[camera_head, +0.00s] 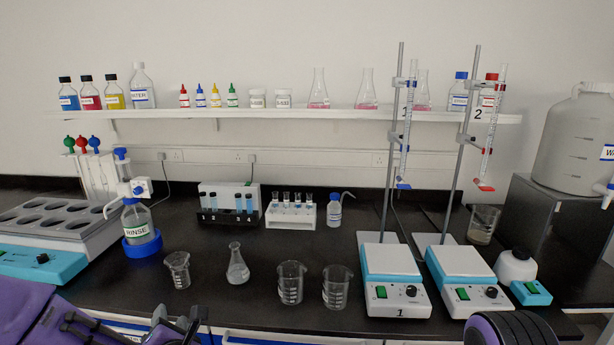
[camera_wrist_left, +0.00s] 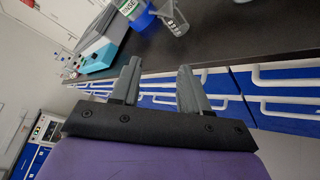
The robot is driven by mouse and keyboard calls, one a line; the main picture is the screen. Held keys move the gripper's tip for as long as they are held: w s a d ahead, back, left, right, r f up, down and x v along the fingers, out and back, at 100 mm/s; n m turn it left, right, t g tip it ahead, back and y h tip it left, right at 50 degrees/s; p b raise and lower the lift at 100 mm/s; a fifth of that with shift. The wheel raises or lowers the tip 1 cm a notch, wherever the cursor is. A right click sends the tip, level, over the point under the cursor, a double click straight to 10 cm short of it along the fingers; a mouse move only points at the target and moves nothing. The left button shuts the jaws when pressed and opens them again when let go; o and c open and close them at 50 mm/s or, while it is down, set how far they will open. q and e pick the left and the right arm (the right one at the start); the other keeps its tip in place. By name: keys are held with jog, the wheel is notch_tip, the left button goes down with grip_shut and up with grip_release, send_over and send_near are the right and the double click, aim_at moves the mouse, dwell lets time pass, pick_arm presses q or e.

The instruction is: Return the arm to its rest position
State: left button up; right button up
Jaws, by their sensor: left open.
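My left gripper (camera_head: 176,322) is at the bottom left of the head view, low at the front edge of the bench. In the left wrist view my left gripper (camera_wrist_left: 158,88) has its two fingers apart with nothing between them. Beyond the fingertips that view shows the bench edge and blue drawer fronts. My right gripper is not in view; only a dark, ribbed part of my right arm shows at the bottom right of the head view.
On the black bench (camera_head: 225,305) stand a conical beaker (camera_head: 177,270), a flask (camera_head: 237,268), two beakers (camera_head: 290,284) and a RINSE bottle (camera_head: 137,222). Two stirrers (camera_head: 396,290) with burette stands are at right. Blue drawers (camera_wrist_left: 290,85) with white handles lie below the bench edge.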

pick_arm(q)
jog(key=s+f+m+g+h, duration=0.2)
jog(key=s+f+m+g, duration=0.1)
jog(key=s+f+m, duration=0.75)
jog(key=s+f+m+g+h, duration=0.2)
jog(key=s+f+m+g, duration=0.35)
jog(key=f+m, duration=0.75)
jog(key=s+a+f+g, duration=0.1)
jog(key=s+f, duration=0.2)
jog(key=s, duration=0.4)
jog(key=s+a+f+m, duration=0.1)
jog(key=s+f, duration=0.2)
jog(key=s, duration=0.5)
jog(key=shift+s+a+f+g, duration=0.15)
jog(key=shift+s+f+g, duration=0.05)
jog(key=shift+f+g, duration=0.15)
jog(key=shift+m, duration=0.25)
